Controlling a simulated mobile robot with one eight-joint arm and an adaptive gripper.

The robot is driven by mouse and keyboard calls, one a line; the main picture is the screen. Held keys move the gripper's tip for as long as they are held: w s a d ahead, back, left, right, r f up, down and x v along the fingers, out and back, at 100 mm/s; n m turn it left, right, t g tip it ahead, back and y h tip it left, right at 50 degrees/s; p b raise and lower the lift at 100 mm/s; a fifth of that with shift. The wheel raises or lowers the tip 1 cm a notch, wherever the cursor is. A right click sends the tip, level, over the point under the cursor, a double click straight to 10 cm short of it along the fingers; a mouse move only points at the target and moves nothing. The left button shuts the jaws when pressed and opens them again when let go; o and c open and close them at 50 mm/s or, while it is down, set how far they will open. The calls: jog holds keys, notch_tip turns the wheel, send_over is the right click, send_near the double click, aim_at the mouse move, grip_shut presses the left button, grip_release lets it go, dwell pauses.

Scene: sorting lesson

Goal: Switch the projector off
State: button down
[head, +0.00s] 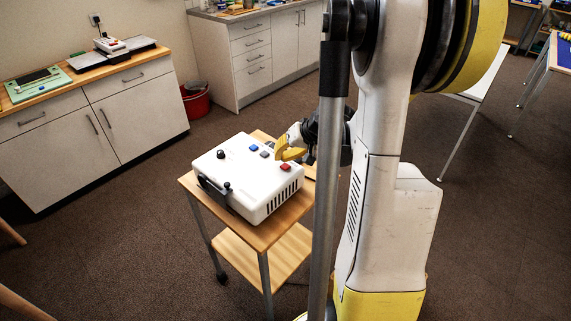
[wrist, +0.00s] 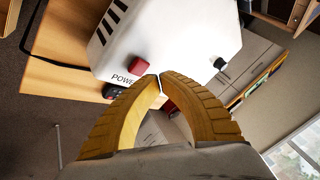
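The projector (head: 235,182) is a white box on a small wooden trolley in the head view. Its top carries a red button (head: 286,167) near the right corner, a blue button (head: 253,148) and a black knob (head: 221,154). In the wrist view the red button (wrist: 139,65) sits beside lettering that begins "POWE"; the rest is hidden. My gripper (head: 279,154) has yellow fingers and is over the right part of the projector. In the wrist view its fingertips (wrist: 157,80) meet with nothing between them, close to the red button. I cannot tell whether they touch the projector.
The wooden trolley (head: 262,235) has a lower shelf. A cabinet (head: 115,125) with devices on top stands at left, with a red bucket (head: 197,103) beside it. A white counter (head: 262,60) is behind. My arm hides the trolley's right side. Carpet in front is clear.

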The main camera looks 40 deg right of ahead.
aim_at(282, 165)
notch_tip(282, 165, up, 6)
jog(key=p, duration=0.4)
jog(key=shift+f, duration=0.15)
